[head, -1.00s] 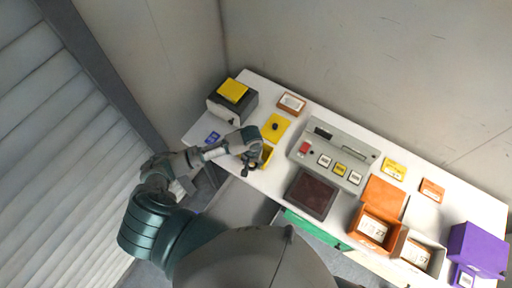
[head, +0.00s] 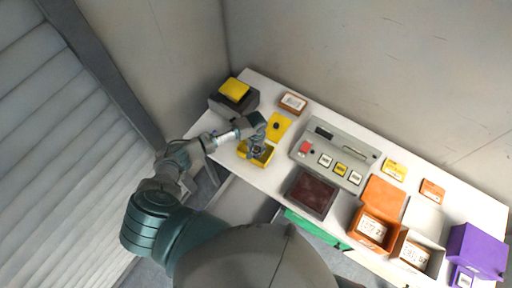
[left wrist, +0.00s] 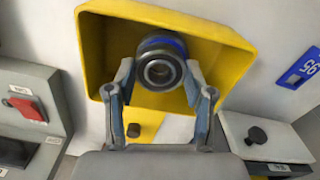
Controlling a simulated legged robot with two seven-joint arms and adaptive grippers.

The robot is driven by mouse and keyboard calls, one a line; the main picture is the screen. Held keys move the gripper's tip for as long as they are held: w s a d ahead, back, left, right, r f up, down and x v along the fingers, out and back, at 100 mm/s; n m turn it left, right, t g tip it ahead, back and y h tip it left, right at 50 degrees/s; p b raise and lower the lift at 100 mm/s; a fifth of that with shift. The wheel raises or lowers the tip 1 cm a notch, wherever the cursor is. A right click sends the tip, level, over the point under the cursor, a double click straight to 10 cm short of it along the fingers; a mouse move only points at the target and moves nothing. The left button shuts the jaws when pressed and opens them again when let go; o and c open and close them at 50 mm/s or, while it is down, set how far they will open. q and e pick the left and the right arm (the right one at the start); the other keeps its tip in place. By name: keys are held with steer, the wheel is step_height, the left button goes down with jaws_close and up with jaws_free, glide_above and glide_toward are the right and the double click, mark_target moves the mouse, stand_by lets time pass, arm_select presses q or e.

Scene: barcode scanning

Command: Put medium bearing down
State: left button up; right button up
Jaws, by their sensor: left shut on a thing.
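The medium bearing (left wrist: 162,67) is a round metal ring with a dark rim and a blue band. My left gripper (left wrist: 158,80) is shut on it, one finger on each side. In the left wrist view the bearing shows against the inside of an open yellow box (left wrist: 104,50). I cannot tell whether it touches the box floor. In the head view the left gripper (head: 257,146) is over the yellow box (head: 262,163) on the white table, and the bearing is too small to make out. My right gripper is not in view.
A yellow lid (head: 279,126) with a dark knob lies behind the box. A grey panel (head: 325,157) with a red button stands to the right. A dark box with a yellow top (head: 233,90) is at the back left. Orange boxes (head: 373,229) and a purple box (head: 477,249) stand farther right.

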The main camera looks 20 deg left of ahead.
mark_target(258, 150)
arm_select(q)
steer(key=shift+d+f, duration=0.35)
steer(key=shift+d, duration=0.25)
steer(key=o, duration=0.8)
steer(key=shift+f, duration=0.1)
steer(key=o, duration=0.5)
steer(key=shift+c, duration=0.2)
steer(key=shift+a, duration=0.35)
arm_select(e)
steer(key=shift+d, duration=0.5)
arm_select(q)
steer(key=shift+r, duration=0.3)
step_height(258, 150, up, 13)
steer(key=shift+f, duration=0.2)
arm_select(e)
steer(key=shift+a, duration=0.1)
